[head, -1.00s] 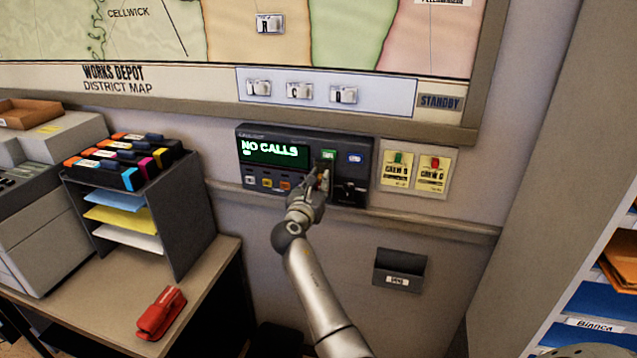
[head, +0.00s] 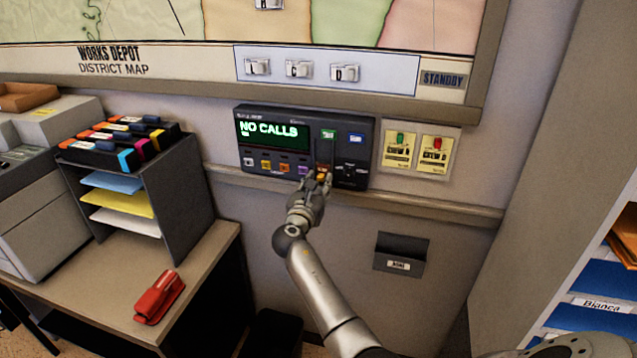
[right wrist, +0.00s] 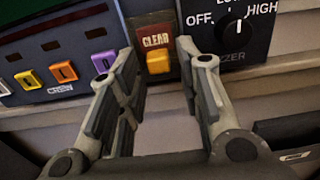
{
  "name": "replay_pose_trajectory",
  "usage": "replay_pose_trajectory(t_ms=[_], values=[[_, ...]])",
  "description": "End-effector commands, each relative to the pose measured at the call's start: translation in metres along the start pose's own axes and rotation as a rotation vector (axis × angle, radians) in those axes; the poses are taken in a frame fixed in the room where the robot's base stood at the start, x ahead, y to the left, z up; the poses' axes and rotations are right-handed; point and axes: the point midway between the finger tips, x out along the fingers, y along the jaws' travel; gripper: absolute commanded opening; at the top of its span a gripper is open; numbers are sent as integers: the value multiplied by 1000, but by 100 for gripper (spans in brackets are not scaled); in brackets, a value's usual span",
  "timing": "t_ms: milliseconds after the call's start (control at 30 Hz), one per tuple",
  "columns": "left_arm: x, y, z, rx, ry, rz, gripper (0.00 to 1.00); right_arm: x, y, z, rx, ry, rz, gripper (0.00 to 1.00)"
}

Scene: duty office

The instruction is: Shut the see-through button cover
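The orange button (right wrist: 158,63) under a red CLEAR label (right wrist: 155,38) is on the dark call panel (head: 275,115), and shows in the right wrist view. The see-through cover is hard to make out; a dark upright shape (head: 324,150) above the button in the head view may be it, raised. My right gripper (head: 320,180) is at the panel's lower edge, in front of and just below this button. In the right wrist view its two fingers (right wrist: 147,65) are apart with nothing between them, one on each side of the button. My left gripper is out of view.
A buzzer knob (right wrist: 238,32) is right of the button, and purple (right wrist: 103,62) and orange buttons are to its left. A wall rail (head: 430,205) runs below the panel. A small wall holder (head: 400,252) hangs lower right. A desk with a red stapler (head: 160,297) is left.

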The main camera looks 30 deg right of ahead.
Motion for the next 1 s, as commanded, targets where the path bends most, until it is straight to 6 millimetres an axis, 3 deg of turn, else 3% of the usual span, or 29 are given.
replay_pose_trajectory(t_ms=[333,467,1000], values=[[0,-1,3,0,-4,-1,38,0,0,3,2,-5,0,39],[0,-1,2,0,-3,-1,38,-9,0,3,1,-6,2,39],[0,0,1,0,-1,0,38,-105,0,1,2,-3,1,39]])
